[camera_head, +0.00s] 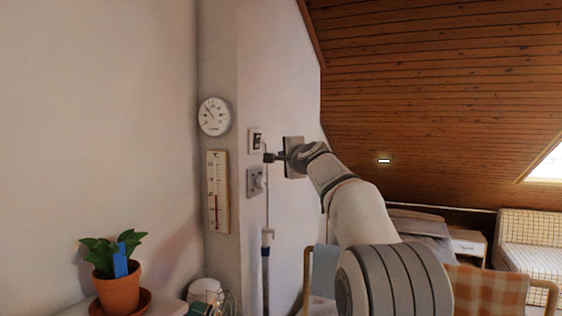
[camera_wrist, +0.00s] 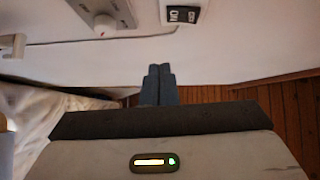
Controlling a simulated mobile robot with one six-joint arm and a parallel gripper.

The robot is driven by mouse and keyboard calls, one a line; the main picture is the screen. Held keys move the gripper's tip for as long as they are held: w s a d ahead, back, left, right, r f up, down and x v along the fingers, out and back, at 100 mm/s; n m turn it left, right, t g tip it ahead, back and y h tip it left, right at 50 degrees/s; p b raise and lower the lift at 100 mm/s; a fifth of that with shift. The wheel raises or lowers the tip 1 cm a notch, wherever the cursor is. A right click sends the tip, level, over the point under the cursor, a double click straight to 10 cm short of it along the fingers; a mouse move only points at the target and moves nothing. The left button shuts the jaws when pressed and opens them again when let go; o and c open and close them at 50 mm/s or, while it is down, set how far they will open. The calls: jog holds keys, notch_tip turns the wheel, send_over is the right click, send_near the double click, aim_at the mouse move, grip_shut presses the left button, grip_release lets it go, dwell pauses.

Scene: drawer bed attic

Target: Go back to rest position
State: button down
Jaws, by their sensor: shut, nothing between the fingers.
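My gripper (camera_head: 270,157) is shut and empty, in front of the wall near a small switch plate (camera_head: 256,141). In the wrist view my gripper's fingers (camera_wrist: 159,72) are pressed together with nothing between them. The wrist view also shows the switch plate with a dark double switch (camera_wrist: 184,14) at the top, beyond the fingertips. A grey plate with a round knob (camera_head: 257,181) is just below the switch; it also shows in the wrist view (camera_wrist: 104,24) at the upper left. I cannot tell whether the fingertips touch the wall.
A round dial (camera_head: 214,116) and a thermometer board (camera_head: 217,190) hang on the wall at left. A potted plant (camera_head: 117,290) stands low at left. A wooden frame with an orange checked cloth (camera_head: 486,289) is at lower right. A sloped wooden ceiling (camera_head: 430,90) hangs over the right side.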

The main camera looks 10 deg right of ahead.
dwell(0.3)
jog(key=s+a+f+n+g, duration=0.3)
jog(key=s+f+n+g, duration=0.15)
jog(key=s+f, duration=0.6)
jog(key=s+a+f+n+g, duration=0.25)
jog(key=s+f+n, duration=0.25)
jog(key=s+f, duration=0.55)
jog(key=s+d+f+n+g+h, duration=0.1)
jog(key=s+f+n+g, duration=0.1)
jog(key=s+f, duration=0.4)
jog(key=s+d+f+n+g+h, duration=0.1)
jog(key=s+f, duration=0.5)
jog(key=s, duration=0.7)
jog(key=s+d+f+n+g, duration=0.1)
jog(key=s+f+n+g, duration=0.2)
jog(key=s+f, duration=0.3)
jog(key=s+g, duration=0.1)
jog(key=s, duration=0.2)
jog(key=shift+s+d+g+h, duration=0.15)
jog(key=shift+s+g+h, duration=0.15)
jog(key=shift+s+h, duration=0.1)
jog(key=c, duration=2.2)
grip_release()
jog(key=shift+w, duration=0.1)
